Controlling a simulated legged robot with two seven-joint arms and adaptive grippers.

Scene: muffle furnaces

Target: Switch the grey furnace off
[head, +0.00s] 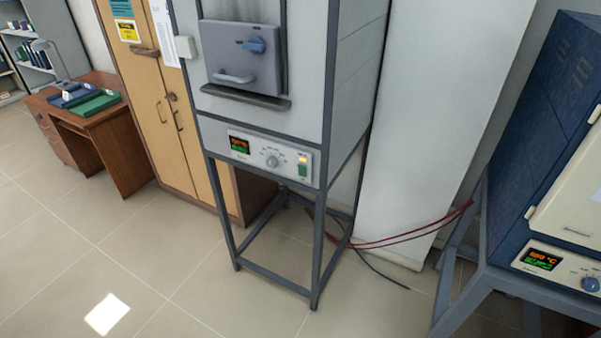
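The grey furnace (350,85) stands on a dark metal frame in the middle of the head view. Its door (240,60) is shut, with a blue knob and a handle on it. Below the door is a white control panel (262,155). The panel has a lit display (240,145), a round dial (272,161) and a green switch (303,170) with an orange light above it. Neither of my grippers is in view.
A blue furnace (530,150) with a lit display stands on its own frame at the right. A tan cabinet (160,100) and a wooden desk (110,140) are at the left. Red cables (415,232) run between the furnaces. The tiled floor in front is clear.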

